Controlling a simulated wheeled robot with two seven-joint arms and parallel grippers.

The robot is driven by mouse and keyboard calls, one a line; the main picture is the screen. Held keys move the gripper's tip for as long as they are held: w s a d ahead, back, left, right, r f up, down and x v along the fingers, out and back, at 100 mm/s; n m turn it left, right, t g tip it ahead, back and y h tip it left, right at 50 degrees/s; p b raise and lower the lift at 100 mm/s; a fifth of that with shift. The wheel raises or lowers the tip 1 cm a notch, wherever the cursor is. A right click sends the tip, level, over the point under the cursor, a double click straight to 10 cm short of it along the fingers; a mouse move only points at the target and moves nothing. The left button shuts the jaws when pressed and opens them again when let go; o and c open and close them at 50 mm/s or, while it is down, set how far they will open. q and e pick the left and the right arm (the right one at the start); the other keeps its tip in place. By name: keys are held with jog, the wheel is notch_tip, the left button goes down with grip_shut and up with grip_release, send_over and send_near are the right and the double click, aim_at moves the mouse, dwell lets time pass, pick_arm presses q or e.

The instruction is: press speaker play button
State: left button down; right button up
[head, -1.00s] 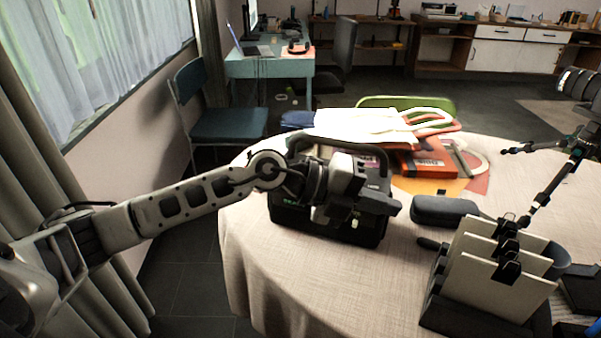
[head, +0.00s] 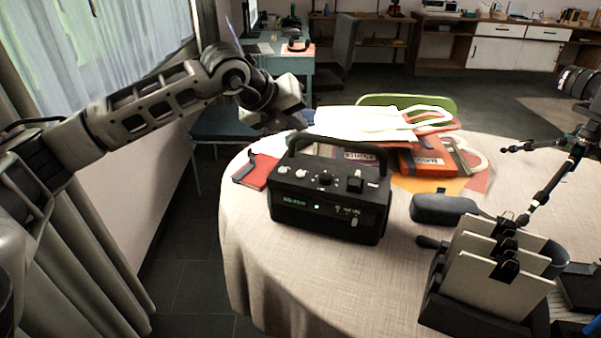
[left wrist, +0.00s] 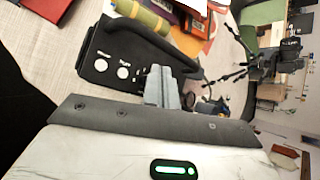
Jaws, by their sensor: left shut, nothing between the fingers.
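A black box-shaped speaker (head: 328,218) with a carry handle stands upright near the left part of the table. Its sloped top has several knobs and buttons, and its front has a lit green display (head: 296,201). My left gripper (head: 296,118) is above and behind the speaker's left end, apart from it. In the left wrist view the closed fingers (left wrist: 162,88) show in front of the speaker's control panel (left wrist: 118,65), with two pale round knobs visible and part of the panel hidden. I cannot tell which control is the play button. My right gripper is not in view.
The round table (head: 250,245) has a pale cloth. A red notebook (head: 258,171) lies left of the speaker. Books and a white bag (head: 365,123) lie behind it. A dark case (head: 443,209) and a file holder (head: 490,270) stand to the right. The cloth in front is clear.

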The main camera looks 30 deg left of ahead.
aim_at(301, 174)
pick_arm(q)
jog(key=shift+f, duration=0.1)
